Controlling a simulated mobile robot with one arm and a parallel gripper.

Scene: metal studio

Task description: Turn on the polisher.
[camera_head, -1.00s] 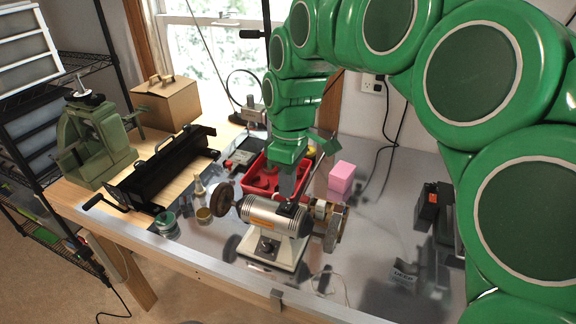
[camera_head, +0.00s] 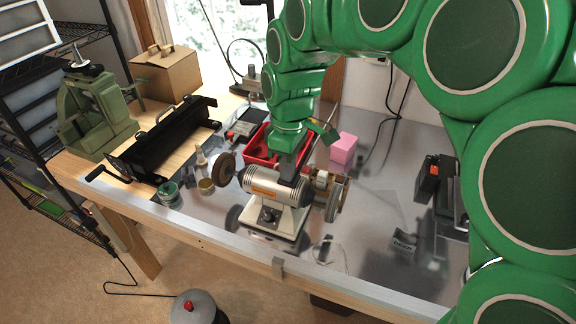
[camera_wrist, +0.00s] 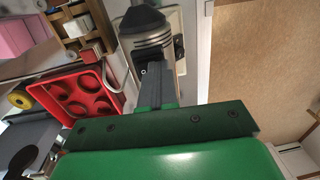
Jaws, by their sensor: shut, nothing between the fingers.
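The polisher (camera_head: 262,183) is a silver motor body on a cream base, standing on the metal bench top. It has a dark round wheel at its left end and a pale wheel assembly at its right. A dark knob (camera_head: 268,215) shows on the front of the base. My gripper (camera_head: 288,176) is shut and empty, pointing down at the back right of the motor body. Whether it touches the body I cannot tell. In the wrist view my gripper's fingers (camera_wrist: 150,75) reach toward the polisher's end (camera_wrist: 143,25), which partly hides behind them.
A red tray (camera_head: 262,147) lies behind the polisher, and a pink block (camera_head: 343,148) stands to its right. Small jars (camera_head: 168,193) stand at the left. A black metal-bending machine (camera_head: 165,140) and a green press (camera_head: 95,110) stand further left. Dark tools (camera_head: 440,195) stand at the right.

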